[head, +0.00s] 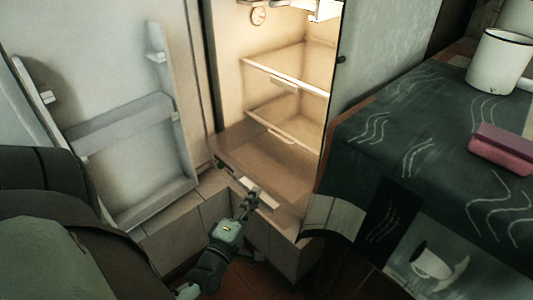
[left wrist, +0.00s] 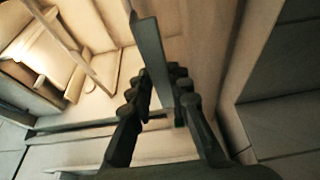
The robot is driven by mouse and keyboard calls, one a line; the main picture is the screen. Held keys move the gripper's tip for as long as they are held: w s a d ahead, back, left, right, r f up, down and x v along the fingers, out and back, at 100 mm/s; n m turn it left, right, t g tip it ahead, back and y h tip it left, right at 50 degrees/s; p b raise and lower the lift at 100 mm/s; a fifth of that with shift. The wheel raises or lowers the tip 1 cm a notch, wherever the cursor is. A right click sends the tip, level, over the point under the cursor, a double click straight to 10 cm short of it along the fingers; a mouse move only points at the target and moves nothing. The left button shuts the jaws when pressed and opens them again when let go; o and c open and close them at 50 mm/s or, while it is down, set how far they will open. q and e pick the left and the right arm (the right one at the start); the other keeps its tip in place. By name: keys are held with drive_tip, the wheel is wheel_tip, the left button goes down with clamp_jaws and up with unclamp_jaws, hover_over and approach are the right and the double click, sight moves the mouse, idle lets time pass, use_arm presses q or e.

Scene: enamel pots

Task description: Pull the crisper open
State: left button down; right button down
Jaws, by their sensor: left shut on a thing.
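The crisper (head: 270,168) is a brownish drawer at the bottom of the lit, open fridge. A pale handle strip (head: 264,197) shows on its front edge. My left gripper (head: 248,204) is at this front edge, reaching up from below. In the left wrist view, the fingers (left wrist: 160,92) are closed around a dark, narrow upright edge (left wrist: 151,48), which appears to be part of the crisper front. The fingers hide the exact contact. How far out the crisper sits is hard to tell. My right gripper is not in view.
The fridge door (head: 110,110) stands open on the left, with a door rack (head: 125,125). Fridge shelves (head: 285,75) are above the crisper. On the right, a cloth-covered table (head: 400,130) holds a white enamel pot (head: 497,62) and a pink block (head: 502,148). Tiled floor shows below.

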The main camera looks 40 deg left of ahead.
use_arm(q)
drive_tip(key=shift+s+f, duration=0.3)
drive_tip(key=shift+s, duration=0.2)
drive_tip(key=c, duration=1.6)
unclamp_jaws()
drive_tip(key=shift+o, duration=0.6)
drive_tip(key=shift+r, duration=0.1)
drive_tip(key=v, duration=1.2)
